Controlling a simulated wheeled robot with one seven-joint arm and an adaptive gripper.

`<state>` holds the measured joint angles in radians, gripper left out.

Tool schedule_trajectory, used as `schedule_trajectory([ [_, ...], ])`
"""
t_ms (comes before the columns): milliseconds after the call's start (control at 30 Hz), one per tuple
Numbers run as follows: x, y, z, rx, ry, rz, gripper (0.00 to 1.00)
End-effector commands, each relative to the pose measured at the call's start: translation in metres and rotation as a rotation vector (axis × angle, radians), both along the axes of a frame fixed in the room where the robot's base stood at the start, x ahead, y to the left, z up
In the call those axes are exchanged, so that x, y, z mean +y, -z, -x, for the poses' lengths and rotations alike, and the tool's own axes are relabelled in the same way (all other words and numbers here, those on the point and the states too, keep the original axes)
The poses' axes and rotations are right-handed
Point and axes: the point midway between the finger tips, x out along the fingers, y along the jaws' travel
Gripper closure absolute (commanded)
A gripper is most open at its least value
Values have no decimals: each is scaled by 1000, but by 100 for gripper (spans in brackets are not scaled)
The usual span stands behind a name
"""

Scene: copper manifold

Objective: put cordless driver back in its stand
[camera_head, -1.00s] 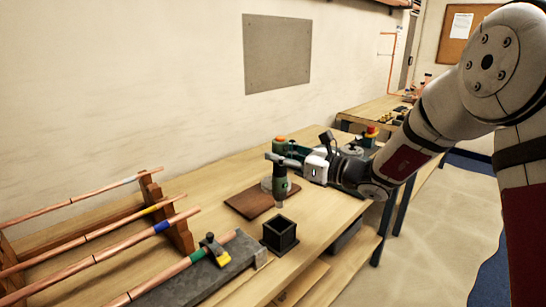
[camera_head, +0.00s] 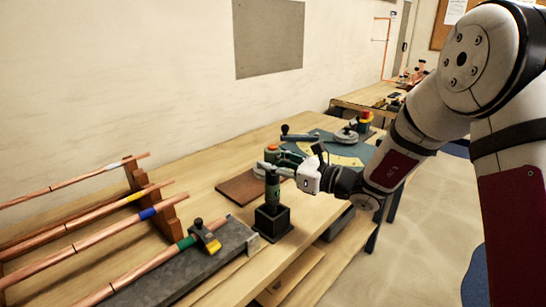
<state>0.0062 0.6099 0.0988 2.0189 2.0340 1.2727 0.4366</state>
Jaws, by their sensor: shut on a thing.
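The cordless driver (camera_head: 272,187), dark green and black, is held upright at the side edge of the workbench. My gripper (camera_head: 280,169) is shut on the upper part of the driver, reaching in from the right. The stand (camera_head: 271,226) is a small black square open box on the bench, directly under the driver in this view. The driver's lower end overlaps the stand's opening. I cannot tell whether it is inside or just above it.
A brown board (camera_head: 238,187) lies behind the stand. Left of it are a grey block (camera_head: 190,268) with a yellow clamp (camera_head: 207,238) and a wooden rack (camera_head: 170,215) of copper pipes. A green mat (camera_head: 323,143) with tools lies farther back.

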Motion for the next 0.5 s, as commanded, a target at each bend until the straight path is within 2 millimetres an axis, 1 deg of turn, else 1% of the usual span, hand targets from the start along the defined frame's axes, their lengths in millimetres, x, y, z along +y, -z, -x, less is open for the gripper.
schedule_trajectory([
  [200, 0, 20, -1, 0, -1, -2, 100],
  [500, 0, 40, 0, -2, -1, -2, 100],
])
